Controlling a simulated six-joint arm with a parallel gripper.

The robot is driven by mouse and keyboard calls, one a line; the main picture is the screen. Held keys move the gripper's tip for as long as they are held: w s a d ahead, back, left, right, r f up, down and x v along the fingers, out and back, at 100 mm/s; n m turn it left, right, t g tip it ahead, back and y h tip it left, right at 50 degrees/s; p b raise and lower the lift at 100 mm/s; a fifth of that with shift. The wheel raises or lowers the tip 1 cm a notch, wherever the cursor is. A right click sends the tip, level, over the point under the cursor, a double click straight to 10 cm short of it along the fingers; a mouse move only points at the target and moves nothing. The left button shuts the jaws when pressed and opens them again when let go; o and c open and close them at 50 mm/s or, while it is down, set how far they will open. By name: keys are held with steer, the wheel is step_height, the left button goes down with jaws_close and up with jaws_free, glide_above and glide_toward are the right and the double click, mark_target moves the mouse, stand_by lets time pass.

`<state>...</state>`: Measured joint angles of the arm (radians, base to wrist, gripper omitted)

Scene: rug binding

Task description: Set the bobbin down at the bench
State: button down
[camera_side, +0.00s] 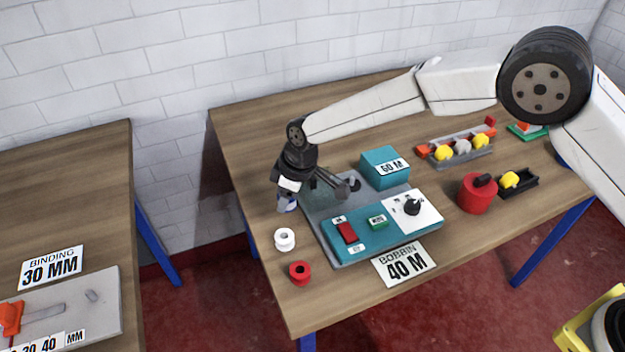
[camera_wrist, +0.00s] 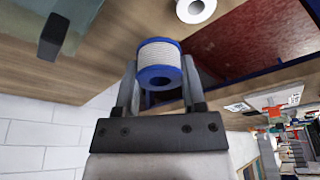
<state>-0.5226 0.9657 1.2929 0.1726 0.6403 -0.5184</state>
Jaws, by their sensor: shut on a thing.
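My gripper (camera_side: 287,194) is shut on a bobbin with blue flanges and pale thread, which shows clearly between the two fingers in the wrist view (camera_wrist: 159,55). In the side view the held bobbin (camera_side: 287,205) is small and partly hidden by the gripper. It appears near the left edge of the wooden bench (camera_side: 250,150), behind a white bobbin (camera_side: 284,239) and a red bobbin (camera_side: 300,273). I cannot tell whether it touches the bench top. The white bobbin also shows at the top of the wrist view (camera_wrist: 196,9).
A teal winding machine (camera_side: 345,258) on a grey base stands right of my gripper. A "BOBBIN 40 M" card (camera_side: 404,264) lies at the front. A red canister (camera_side: 477,194) and a rack (camera_side: 458,148) stand farther right. A second bench (camera_side: 70,190) is left, across a gap.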

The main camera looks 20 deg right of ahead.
glide_above(273, 218)
steer(key=shift+s+d+f, duration=0.15)
steer(key=shift+f, duration=0.55)
steer(key=shift+s+d+f, duration=0.1)
steer(key=shift+s+f, duration=0.05)
steer(key=shift+f, duration=0.6)
steer(key=shift+s+d+f, duration=0.15)
steer(key=shift+f, duration=0.55)
steer(key=shift+f, duration=0.15)
steer(key=shift+w+f, duration=0.2)
steer(key=shift+f, duration=1.4)
steer(key=shift+f, duration=0.15)
steer(key=shift+c, duration=0.8)
jaws_free()
steer(key=v, duration=1.2)
